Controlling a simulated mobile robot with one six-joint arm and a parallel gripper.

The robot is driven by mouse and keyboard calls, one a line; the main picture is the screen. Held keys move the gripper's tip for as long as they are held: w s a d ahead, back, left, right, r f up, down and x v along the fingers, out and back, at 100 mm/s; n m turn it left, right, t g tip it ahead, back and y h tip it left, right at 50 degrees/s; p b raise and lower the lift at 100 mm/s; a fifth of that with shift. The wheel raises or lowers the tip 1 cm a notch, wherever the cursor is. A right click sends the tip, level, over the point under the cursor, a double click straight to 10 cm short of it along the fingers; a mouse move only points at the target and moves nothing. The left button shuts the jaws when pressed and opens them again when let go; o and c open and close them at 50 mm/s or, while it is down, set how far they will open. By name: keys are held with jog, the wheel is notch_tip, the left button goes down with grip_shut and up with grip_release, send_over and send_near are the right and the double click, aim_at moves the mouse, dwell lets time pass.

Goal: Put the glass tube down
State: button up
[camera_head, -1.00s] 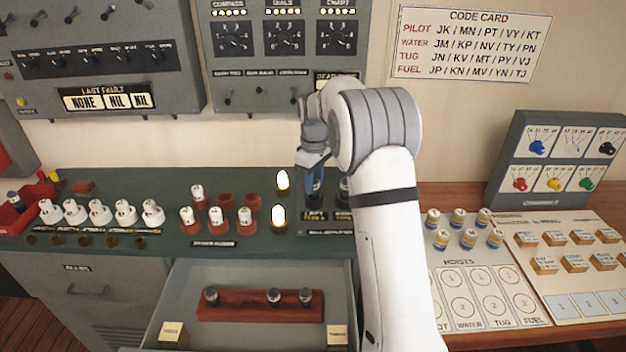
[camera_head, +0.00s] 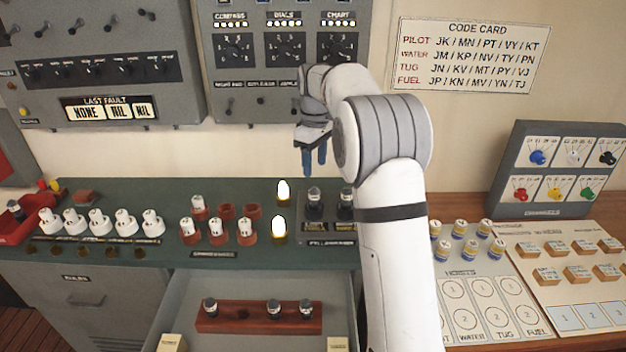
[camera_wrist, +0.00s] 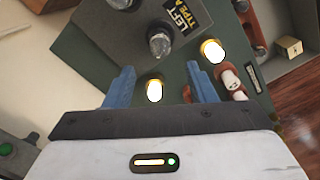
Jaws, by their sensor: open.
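A glass tube (camera_head: 314,201) with a dark base and clear top stands upright in the left place of a grey socket block (camera_head: 328,228) at the back of the green bench. A similar second tube (camera_head: 346,201) stands to its right, partly behind my arm. In the wrist view, the tube (camera_wrist: 160,42) stands beside a "LEFT TYPE A" label. My gripper (camera_head: 314,166) is open and empty, with blue fingers pointing down above the left tube and clear of it. The open fingers (camera_wrist: 160,74) also show in the wrist view with nothing between them.
Two lit lamps (camera_head: 279,228) stand just left of the block. Red sockets (camera_head: 216,232), some with white-topped pieces, lie further left. An open drawer (camera_head: 180,315) in front holds a wooden rack (camera_head: 245,319) with several dark tubes. The wall panel (camera_head: 282,90) is close behind my gripper.

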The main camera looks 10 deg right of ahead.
jog(key=s+r+m+t, duration=0.1)
jog(key=s+r+m, duration=0.15)
jog(key=s, duration=0.65)
jog(key=s+r+m+t, duration=0.15)
jog(key=s+r, duration=0.25)
jog(key=s, duration=0.5)
jog(key=s+f+m, duration=0.2)
jog(key=s+f, duration=0.2)
jog(key=s, duration=0.5)
jog(key=s+f+m, duration=0.3)
jog(key=s+f, duration=0.1)
jog(key=s, duration=0.6)
jog(key=shift+a+f+t, duration=0.15)
jog(key=shift+f+t, duration=0.1)
jog(key=shift+t, duration=0.1)
